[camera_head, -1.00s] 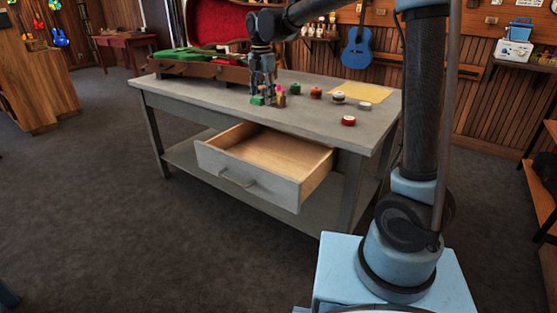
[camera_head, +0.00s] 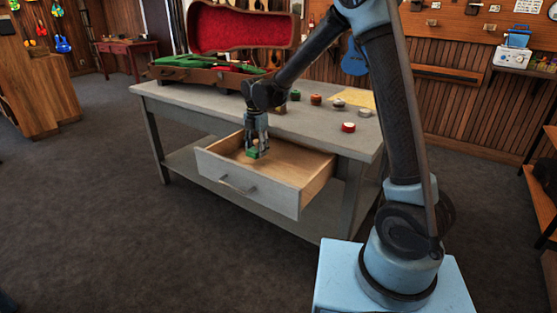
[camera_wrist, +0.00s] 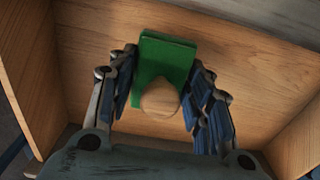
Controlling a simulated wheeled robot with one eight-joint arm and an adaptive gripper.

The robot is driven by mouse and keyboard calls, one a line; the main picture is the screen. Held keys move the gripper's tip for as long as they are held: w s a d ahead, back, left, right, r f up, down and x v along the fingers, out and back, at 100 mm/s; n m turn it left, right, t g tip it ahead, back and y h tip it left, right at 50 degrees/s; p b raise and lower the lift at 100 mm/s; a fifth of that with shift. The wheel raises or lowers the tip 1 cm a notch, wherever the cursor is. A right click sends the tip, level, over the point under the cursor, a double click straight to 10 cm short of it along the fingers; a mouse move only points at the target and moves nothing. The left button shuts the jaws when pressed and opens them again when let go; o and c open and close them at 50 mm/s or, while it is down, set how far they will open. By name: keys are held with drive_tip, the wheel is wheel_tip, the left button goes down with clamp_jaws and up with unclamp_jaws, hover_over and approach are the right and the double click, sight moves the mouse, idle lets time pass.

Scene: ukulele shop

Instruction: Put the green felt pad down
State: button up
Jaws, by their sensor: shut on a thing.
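The green felt pad (camera_wrist: 164,57) is a green block with a round wooden knob (camera_wrist: 160,98) on it. My gripper (camera_wrist: 160,90) is shut on it, with a finger on each side. In the head view my gripper (camera_head: 255,145) points down into the open drawer (camera_head: 275,190), and the pad (camera_head: 252,153) shows at the fingertips. The wrist view shows the drawer's wooden floor (camera_wrist: 90,65) around the pad. I cannot tell whether the pad touches the floor.
The drawer sticks out from the front of a grey table (camera_head: 190,99). Several small round tins, among them a red one (camera_head: 348,127), stand on the tabletop. An open instrument case (camera_head: 240,30) lies at the back left. The drawer looks otherwise empty.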

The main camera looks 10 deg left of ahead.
sight(276, 164)
wheel_tip(276, 164, down, 2)
drive_tip(key=shift+f, duration=0.25)
drive_tip(key=shift+d, duration=3.8)
drive_tip(key=shift+d+f, duration=0.25)
drive_tip(key=shift+f, duration=0.35)
drive_tip(key=shift+f, duration=0.1)
drive_tip(key=o, duration=1.4)
wheel_tip(276, 164, up, 12)
drive_tip(key=shift+r, duration=0.15)
